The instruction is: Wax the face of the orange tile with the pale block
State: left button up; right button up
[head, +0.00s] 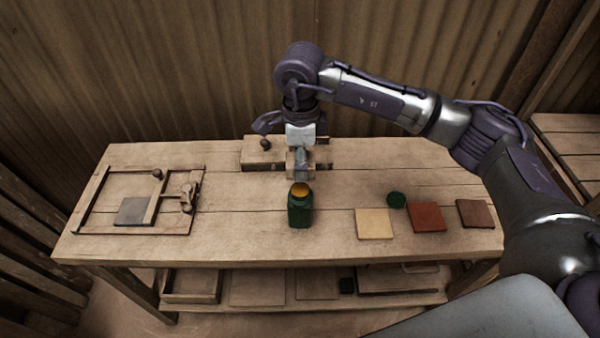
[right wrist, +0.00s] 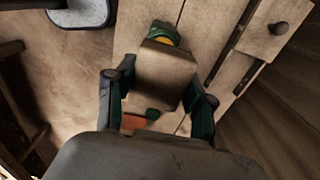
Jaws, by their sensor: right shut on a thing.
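The orange tile (head: 426,217) lies flat on the bench at the right, between a pale yellow tile (head: 374,223) and a brown tile (head: 475,213). Part of the orange tile (right wrist: 133,122) also shows in the right wrist view, past my fingers. My right gripper (head: 301,172) is over the back middle of the bench, behind the green bottle and well left of the orange tile. In the right wrist view its fingers are shut on a tan block (right wrist: 166,72), which looks to be the pale block. My left gripper is not in view.
A green bottle (head: 300,212) with an orange cap stands at the bench middle. A small dark green thing (head: 396,200) lies behind the tiles. A wooden frame with a grey plate (head: 133,211) is at left. A knobbed wooden box (head: 258,153) sits at the back.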

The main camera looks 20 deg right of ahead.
aim_at(300, 190)
jog(key=shift+w+f+b, duration=0.2)
jog(key=shift+f+b, duration=0.1)
jog(key=shift+f, duration=0.4)
jog(key=shift+f+b, duration=0.9)
jog(key=shift+f, duration=1.4)
jog(key=shift+f+b, duration=0.4)
jog(key=shift+f, duration=0.05)
jog(key=shift+s+f+b, duration=0.1)
jog(key=shift+b, duration=0.2)
dwell(0.3)
jog(key=shift+r+p, duration=1.55)
jog(key=shift+r, duration=2.05)
